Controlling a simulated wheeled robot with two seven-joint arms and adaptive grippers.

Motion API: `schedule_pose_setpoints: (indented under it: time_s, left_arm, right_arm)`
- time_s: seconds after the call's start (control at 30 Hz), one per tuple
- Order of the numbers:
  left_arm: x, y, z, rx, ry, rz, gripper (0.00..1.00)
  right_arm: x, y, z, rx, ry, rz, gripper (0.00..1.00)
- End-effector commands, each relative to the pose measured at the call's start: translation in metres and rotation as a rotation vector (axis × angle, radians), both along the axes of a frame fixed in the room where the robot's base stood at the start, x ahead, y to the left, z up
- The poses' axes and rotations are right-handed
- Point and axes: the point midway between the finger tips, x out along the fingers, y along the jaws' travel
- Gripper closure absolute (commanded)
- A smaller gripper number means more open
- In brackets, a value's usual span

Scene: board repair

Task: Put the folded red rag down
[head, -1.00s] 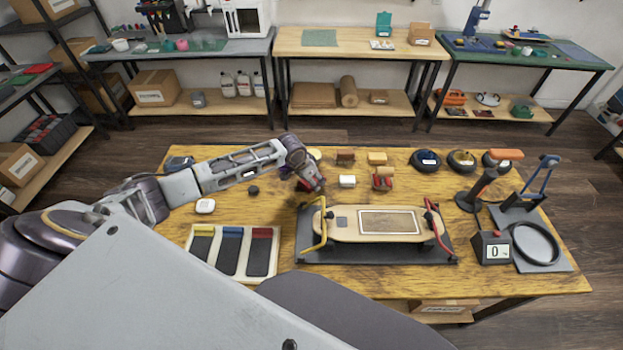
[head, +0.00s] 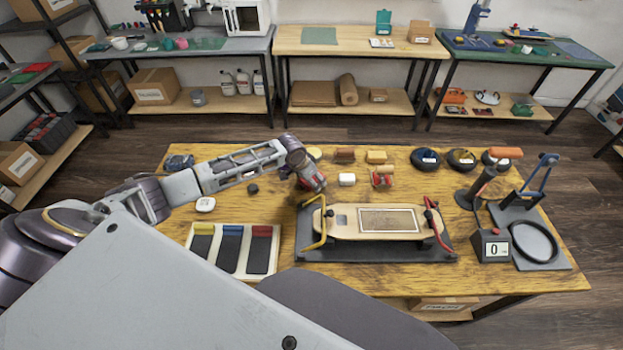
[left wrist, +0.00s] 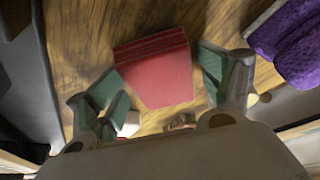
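The folded red rag (left wrist: 155,68) lies flat on the wooden table in the left wrist view, its folded layers showing along one edge. My left gripper (left wrist: 163,85) is open, with one green-padded finger on each side of the rag. Narrow gaps seem to show beside the rag, though contact with the left finger is hard to judge. In the head view my left gripper (head: 312,183) is low at the table, just behind the skateboard's left end, with the red of the rag (head: 319,183) beside it. My right gripper is out of view.
A skateboard deck (head: 350,223) sits on a dark mat with a yellow and a red clamp. Small blocks and a red-and-tan item (head: 381,178) stand close right of the gripper. A tray (head: 274,270) of dark strips is at front left. Table left of the gripper is fairly clear.

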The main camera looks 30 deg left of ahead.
Motion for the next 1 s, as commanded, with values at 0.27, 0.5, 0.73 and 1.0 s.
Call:
schedule_pose_setpoints:
  time_s: [0.27,0.5,0.73,1.0]
  left_arm:
    - [-0.002,0.001,0.016,0.0,-0.002,0.001,0.21]
    - [-0.011,0.004,0.04,0.0,-0.004,-0.001,0.21]
    - [-0.021,0.008,0.067,0.001,-0.005,0.0,0.21]
    - [-0.034,0.013,0.1,0.0,-0.004,0.001,0.21]
  right_arm:
    - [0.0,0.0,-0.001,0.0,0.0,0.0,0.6]
    - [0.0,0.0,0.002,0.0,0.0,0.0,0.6]
    - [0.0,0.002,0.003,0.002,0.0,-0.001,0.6]
    - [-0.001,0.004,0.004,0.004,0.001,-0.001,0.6]
